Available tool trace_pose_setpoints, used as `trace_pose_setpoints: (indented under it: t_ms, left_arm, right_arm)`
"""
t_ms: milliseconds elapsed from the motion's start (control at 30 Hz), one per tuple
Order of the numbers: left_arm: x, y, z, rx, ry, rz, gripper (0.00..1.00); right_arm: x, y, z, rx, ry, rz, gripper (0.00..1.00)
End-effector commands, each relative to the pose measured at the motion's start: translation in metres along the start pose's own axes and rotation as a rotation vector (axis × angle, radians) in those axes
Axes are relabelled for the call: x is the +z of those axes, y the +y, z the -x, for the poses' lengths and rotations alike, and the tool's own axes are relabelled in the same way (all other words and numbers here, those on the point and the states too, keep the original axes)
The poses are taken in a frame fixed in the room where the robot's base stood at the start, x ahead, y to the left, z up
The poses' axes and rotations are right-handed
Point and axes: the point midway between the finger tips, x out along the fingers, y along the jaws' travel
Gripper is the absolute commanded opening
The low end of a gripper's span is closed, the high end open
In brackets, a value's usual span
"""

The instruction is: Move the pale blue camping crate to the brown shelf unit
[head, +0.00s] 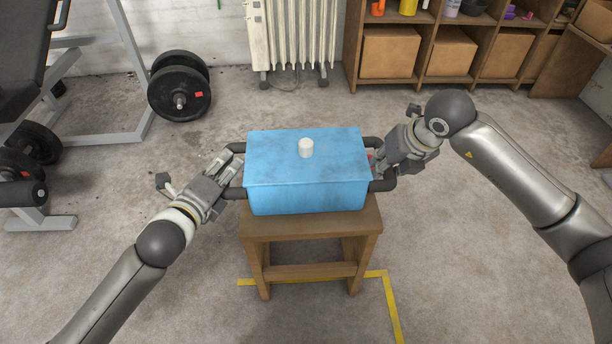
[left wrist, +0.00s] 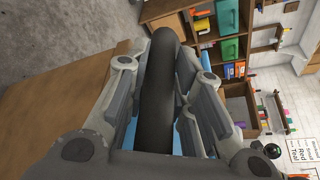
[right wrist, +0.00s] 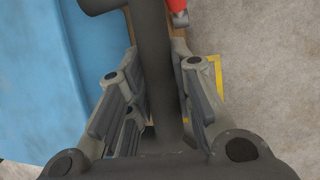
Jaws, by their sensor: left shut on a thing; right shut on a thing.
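The pale blue camping crate (head: 275,185) is in the middle of the head view, level, on or just above a small wooden stool (head: 310,226); I cannot tell if they touch. A small white cylinder (head: 306,148) stands on its lid. My left gripper (head: 232,172) is shut on the crate's dark left handle (left wrist: 160,90). My right gripper (head: 378,162) is shut on the dark right handle (right wrist: 158,60). The brown shelf unit (head: 352,45) stands at the back right against the wall.
A white radiator (head: 295,42) is left of the shelf unit. Dumbbells (head: 180,88) and a weight bench (head: 25,95) are at the left. Yellow tape (head: 392,310) marks the floor by the stool. Open concrete floor lies between stool and shelves. The shelf's lower row holds brown boxes (head: 390,52).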

Motion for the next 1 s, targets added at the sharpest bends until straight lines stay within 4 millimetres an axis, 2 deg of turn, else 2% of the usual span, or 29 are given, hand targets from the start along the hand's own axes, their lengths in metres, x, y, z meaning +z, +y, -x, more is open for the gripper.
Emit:
trace_pose_setpoints:
  t_ms: [367, 1000]
  left_arm:
    - [0.009, -0.013, 0.003, -0.009, -0.005, -0.002, 0.00]
    - [0.029, -0.045, 0.011, -0.010, -0.006, -0.003, 0.00]
  right_arm:
    - [0.008, 0.003, 0.013, 0.003, -0.010, -0.001, 0.00]
    - [0.022, 0.010, 0.048, 0.003, -0.010, -0.002, 0.00]
